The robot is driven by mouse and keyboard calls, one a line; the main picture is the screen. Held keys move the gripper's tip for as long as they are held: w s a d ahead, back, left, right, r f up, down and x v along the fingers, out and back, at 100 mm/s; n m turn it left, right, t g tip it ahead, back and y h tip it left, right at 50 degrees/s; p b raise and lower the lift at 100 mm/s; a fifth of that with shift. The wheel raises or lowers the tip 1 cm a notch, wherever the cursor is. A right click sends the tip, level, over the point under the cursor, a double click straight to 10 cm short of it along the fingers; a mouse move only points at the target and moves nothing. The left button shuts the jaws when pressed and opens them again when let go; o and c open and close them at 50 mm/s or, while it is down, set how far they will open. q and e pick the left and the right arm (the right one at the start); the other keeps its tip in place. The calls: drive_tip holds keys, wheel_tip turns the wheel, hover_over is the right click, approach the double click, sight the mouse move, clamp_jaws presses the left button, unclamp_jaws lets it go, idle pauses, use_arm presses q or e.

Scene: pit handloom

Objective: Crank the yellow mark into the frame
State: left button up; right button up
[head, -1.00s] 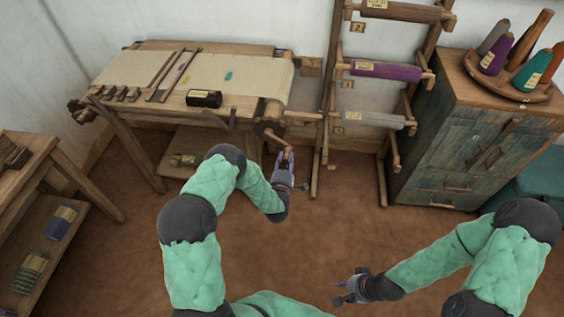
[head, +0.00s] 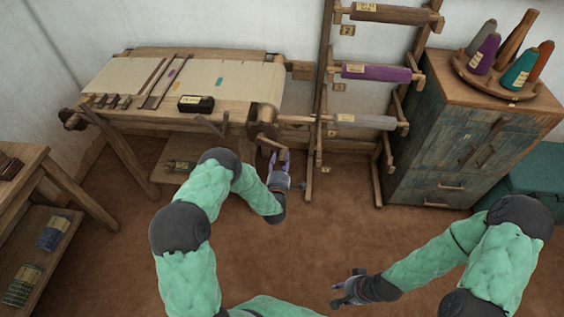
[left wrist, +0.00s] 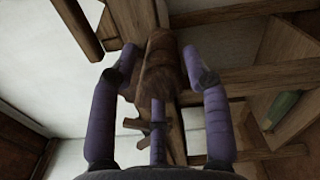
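The loom (head: 130,88) stands at the back left, with pale cloth (head: 240,80) across its top. A wooden crank (head: 264,132) is at the loom's right front corner. My left gripper (head: 280,158) is at the crank. My right gripper (head: 343,287) is open and empty above the floor.
A dark labelled block (head: 196,104) sits on the loom's front. A rack with rollers (head: 375,72) stands right of the loom. A drawer cabinet (head: 460,145) with thread cones is at the right. A shelf table (head: 40,190) is at the left. The middle floor is clear.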

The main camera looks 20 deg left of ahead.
use_arm(q)
drive_tip(key=shift+s+f, duration=0.1)
drive_tip(key=shift+s+d, duration=0.1)
drive_tip(key=shift+s, duration=0.15)
drive_tip(key=v, duration=1.1)
drive_tip(key=shift+s, duration=0.2)
